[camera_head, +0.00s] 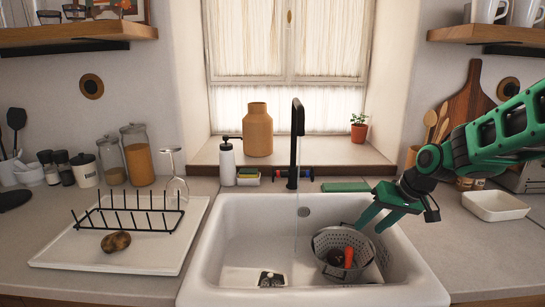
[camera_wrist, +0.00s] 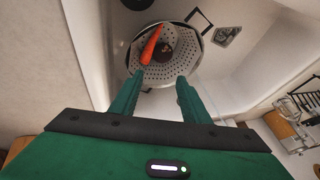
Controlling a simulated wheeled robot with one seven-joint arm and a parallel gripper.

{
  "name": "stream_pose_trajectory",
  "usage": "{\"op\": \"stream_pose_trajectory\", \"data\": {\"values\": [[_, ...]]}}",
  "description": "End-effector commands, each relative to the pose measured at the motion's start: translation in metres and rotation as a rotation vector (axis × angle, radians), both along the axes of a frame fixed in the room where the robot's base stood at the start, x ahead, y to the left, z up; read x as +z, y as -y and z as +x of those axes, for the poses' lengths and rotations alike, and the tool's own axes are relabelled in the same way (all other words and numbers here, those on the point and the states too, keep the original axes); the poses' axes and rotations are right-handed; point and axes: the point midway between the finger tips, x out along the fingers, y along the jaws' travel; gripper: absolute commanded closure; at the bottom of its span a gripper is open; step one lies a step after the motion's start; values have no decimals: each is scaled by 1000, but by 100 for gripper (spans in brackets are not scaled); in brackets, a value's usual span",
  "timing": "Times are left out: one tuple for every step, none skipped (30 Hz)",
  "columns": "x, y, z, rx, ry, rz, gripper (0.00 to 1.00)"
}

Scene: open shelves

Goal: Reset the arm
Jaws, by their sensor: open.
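My gripper (camera_head: 374,218) is on the right side of the head view, above the right part of the sink. Its two fingers are apart and empty in the wrist view (camera_wrist: 160,88). Below and beyond them is a grey perforated colander (camera_head: 325,242), which also shows in the wrist view (camera_wrist: 185,68). It stands in the white sink (camera_head: 235,225). An orange-red carrot (camera_head: 348,257) lies in the colander, and the wrist view shows it too (camera_wrist: 152,45). A dark round item (camera_head: 335,257) lies beside the carrot.
A brown potato (camera_head: 116,241) lies on a white drainboard (camera_head: 60,258) with a black rack at the left. A black faucet (camera_head: 297,140) rises behind the sink. A white dish (camera_head: 494,206) sits on the right counter. Shelves hang at both upper sides.

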Motion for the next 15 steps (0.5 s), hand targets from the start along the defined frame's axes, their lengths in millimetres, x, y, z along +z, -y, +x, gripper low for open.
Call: {"op": "stream_pose_trajectory", "data": {"values": [[2,-1,-5,0,1,-5,58],[4,-2,-9,-1,2,-11,58],[6,-2,-16,-3,2,-22,58],[8,-3,-23,-4,1,-30,58],[10,-3,-31,-8,1,-42,58],[13,-3,-43,-12,2,-59,58],[15,-3,-52,-16,2,-74,58],[17,-3,-62,-20,1,-88,58],[18,-2,-75,-25,-1,-109,58],[19,-1,-84,-30,-1,-124,58],[20,1,-92,-35,-1,-138,58],[20,2,-103,-40,-3,-156,58],[20,4,-111,-45,-3,-170,58],[21,5,-119,-48,-4,-183,58],[21,7,-128,-54,-4,-199,58]]}}
